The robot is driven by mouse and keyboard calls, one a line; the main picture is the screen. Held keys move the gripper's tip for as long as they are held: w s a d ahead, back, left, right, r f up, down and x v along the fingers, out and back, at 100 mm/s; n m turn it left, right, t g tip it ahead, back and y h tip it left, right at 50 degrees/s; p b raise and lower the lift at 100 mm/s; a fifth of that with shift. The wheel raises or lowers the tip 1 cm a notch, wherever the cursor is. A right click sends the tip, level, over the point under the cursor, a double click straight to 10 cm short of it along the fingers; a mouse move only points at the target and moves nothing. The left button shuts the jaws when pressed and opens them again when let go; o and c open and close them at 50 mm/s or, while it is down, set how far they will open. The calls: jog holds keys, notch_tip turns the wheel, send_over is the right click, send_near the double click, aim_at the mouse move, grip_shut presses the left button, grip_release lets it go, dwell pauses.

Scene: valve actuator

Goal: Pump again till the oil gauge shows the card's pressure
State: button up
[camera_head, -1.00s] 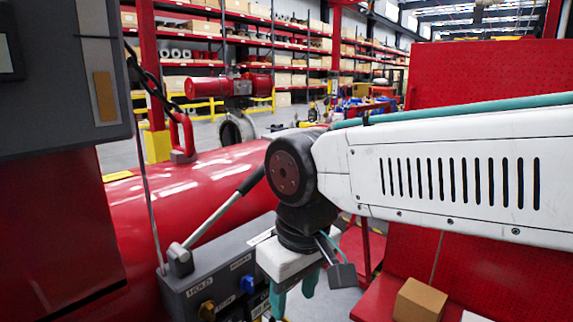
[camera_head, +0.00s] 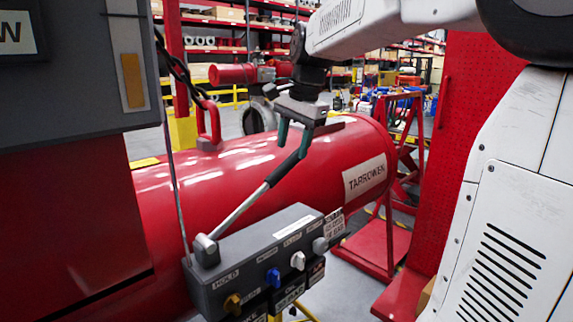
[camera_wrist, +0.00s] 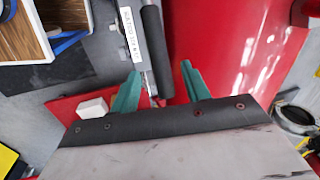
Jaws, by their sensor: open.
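The pump lever (camera_head: 243,207) is a silver rod with a black grip, tilted up to the right from its pivot on the grey control box (camera_head: 258,257). My gripper (camera_head: 294,142) is open, teal fingers pointing down, at the grip's upper end. In the wrist view the black grip (camera_wrist: 156,50) runs toward the gap between my open fingers (camera_wrist: 158,86). I cannot tell whether they touch it. No oil gauge dial or pressure card can be made out in either view.
The red cylinder (camera_head: 362,180), labelled TARROWEN, lies behind the lever. The box front carries yellow, blue (camera_head: 272,277) and white knobs. A dark grey panel (camera_head: 85,95) and chain stand at the left. A red stand (camera_head: 385,235) is at the right.

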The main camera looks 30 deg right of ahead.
aim_at(289, 159)
jog(key=x, duration=0.6)
jog(key=shift+a, duration=0.1)
